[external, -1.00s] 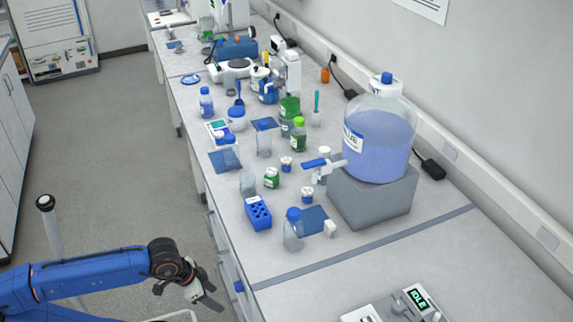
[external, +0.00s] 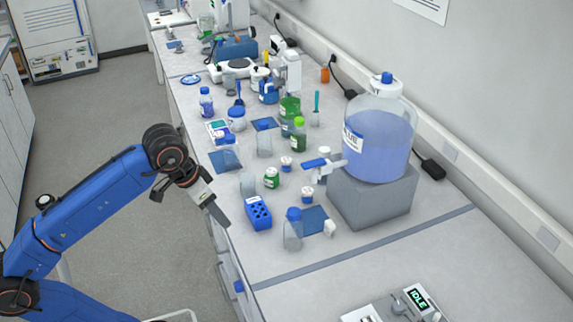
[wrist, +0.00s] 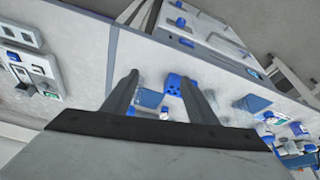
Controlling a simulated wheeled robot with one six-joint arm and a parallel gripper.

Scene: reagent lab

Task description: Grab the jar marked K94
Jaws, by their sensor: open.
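No marking K94 can be read in either view, so I cannot tell which jar bears it. Small white-capped jars stand mid-bench in the external view: a green one (external: 271,178), a blue-and-white one (external: 286,164) and another (external: 307,194) nearer the front. My gripper (external: 217,214) is open and empty at the bench's left edge, left of the blue tube rack (external: 258,213) and apart from the jars. In the wrist view my gripper's fingers (wrist: 160,82) are spread, with the blue rack (wrist: 174,84) beyond them.
A clear blue-capped bottle (external: 293,232) stands right of the rack. A large carboy (external: 378,135) sits on a grey block (external: 372,198) at the right. Several bottles and beakers crowd the bench behind the jars. The bench front (external: 350,268) has bare room.

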